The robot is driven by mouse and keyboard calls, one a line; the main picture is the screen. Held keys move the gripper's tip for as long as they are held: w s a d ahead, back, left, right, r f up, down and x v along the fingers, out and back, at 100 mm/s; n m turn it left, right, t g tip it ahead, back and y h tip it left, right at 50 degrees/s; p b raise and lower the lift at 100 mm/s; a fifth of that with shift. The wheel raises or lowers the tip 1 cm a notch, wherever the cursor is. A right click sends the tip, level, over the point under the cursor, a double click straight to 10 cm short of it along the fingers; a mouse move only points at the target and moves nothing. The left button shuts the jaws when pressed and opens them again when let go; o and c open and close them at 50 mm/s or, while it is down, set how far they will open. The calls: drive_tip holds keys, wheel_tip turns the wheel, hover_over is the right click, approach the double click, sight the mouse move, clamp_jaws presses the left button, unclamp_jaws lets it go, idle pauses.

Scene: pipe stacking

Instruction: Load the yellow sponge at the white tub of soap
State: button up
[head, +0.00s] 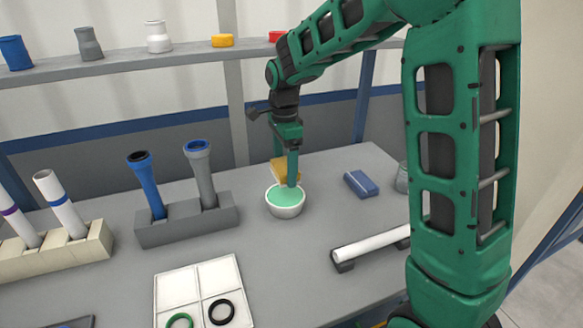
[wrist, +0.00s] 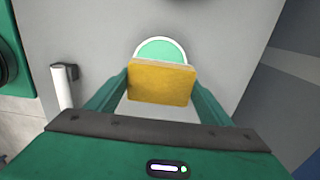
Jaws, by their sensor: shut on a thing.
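A yellow sponge (wrist: 161,83) is held between the two green fingers of my gripper (wrist: 160,92). In the head view the sponge (head: 278,171) shows behind my gripper's finger (head: 291,166), at the rim of the white tub (head: 285,212). The tub holds green soap (head: 284,196) and stands on the grey table. In the wrist view the soap (wrist: 161,49) shows just beyond the sponge's top edge, and the sponge hides part of the tub. I cannot tell whether the sponge touches the soap.
A blue block (head: 361,184) and a grey jar (head: 402,178) stand right of the tub. A white pipe (head: 372,246) lies on a holder in front. A grey rack (head: 186,220) with pipes stands left. A white tray (head: 199,283) with rings lies front left.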

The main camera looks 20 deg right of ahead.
sight(285, 195)
drive_tip(key=shift+f, duration=2.95)
drive_tip(key=shift+f, duration=0.5)
drive_tip(key=shift+r, duration=0.1)
drive_tip(key=shift+r, duration=3.45)
